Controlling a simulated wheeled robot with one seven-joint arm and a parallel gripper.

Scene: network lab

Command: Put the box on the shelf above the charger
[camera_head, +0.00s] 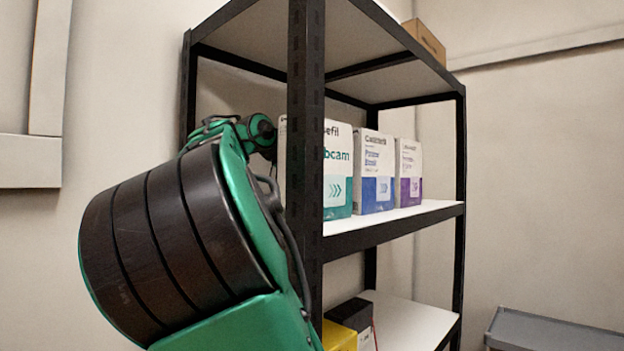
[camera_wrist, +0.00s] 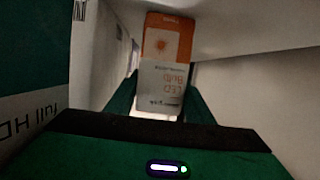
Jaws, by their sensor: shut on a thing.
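My gripper (camera_wrist: 162,100) is shut on an orange and white LED bulb box (camera_wrist: 165,62), whose print appears upside down in the wrist view. In the head view my arm covers the left of the rack, and neither the gripper's fingers nor the held box can be made out. The rack's middle shelf (camera_head: 396,224) is white with a black edge. I cannot pick out the charger with certainty; a yellow item (camera_head: 340,337) and a black item (camera_head: 352,314) sit on the lower shelf (camera_head: 412,322), partly hidden.
On the middle shelf stand a teal-and-white webcam box (camera_head: 338,170), a blue-and-white box (camera_head: 373,170) and a purple-and-white box (camera_head: 409,172). A dark rack post (camera_head: 306,130) rises in front. A brown box (camera_head: 427,41) lies on top. The lower shelf's right part is clear.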

